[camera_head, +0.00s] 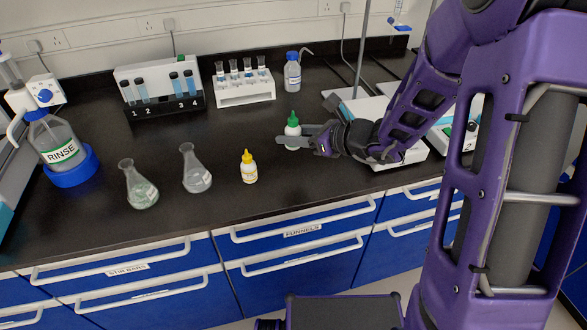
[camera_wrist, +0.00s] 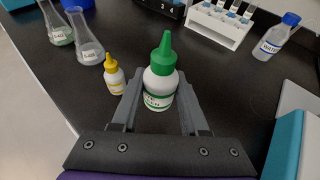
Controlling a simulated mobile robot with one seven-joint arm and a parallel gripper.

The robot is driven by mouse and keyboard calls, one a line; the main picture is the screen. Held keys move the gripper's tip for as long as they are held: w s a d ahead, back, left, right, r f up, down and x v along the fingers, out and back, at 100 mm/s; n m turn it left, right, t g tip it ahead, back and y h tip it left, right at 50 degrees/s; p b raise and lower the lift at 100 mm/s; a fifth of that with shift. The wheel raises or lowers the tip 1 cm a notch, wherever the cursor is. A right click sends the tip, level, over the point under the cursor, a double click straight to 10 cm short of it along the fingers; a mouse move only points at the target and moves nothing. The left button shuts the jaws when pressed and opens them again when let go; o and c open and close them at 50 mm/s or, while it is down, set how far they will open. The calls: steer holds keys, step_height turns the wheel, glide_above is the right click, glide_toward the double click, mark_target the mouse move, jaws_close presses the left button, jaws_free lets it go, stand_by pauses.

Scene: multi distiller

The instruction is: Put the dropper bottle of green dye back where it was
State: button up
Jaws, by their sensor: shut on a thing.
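The green dye dropper bottle is white with a green cap and a green-edged label. In the head view the bottle (camera_head: 292,131) stands upright at or just above the black bench, left of the stirrer plates. My gripper (camera_head: 290,140) reaches in from the right and is shut on it. In the wrist view the bottle (camera_wrist: 160,83) sits between the two fingers of my gripper (camera_wrist: 160,105), upright, its label partly visible. I cannot tell whether its base touches the bench. A yellow-capped dropper bottle (camera_head: 248,168) stands to its left, nearer the bench's front edge.
Two flasks (camera_head: 138,186) (camera_head: 195,170) stand left of the yellow-capped bottle. A white vial rack (camera_head: 245,92), a black cuvette rack (camera_head: 165,106) and a wash bottle (camera_head: 292,73) are behind. A rinse bottle (camera_head: 58,143) is far left. White devices (camera_head: 400,150) lie right. The middle bench is clear.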

mark_target(295, 171)
step_height(295, 171, down, 8)
steer(key=shift+f+b, duration=0.1)
steer(key=shift+b, duration=0.6)
steer(key=shift+f, duration=0.15)
steer(key=o, duration=1)
steer(key=shift+d+r, duration=0.25)
steer(key=shift+r, duration=0.05)
steer(key=p+v, duration=0.1)
steer(key=v, duration=1)
steer(key=shift+s+d+r, duration=0.1)
steer(key=shift+s+d, duration=0.1)
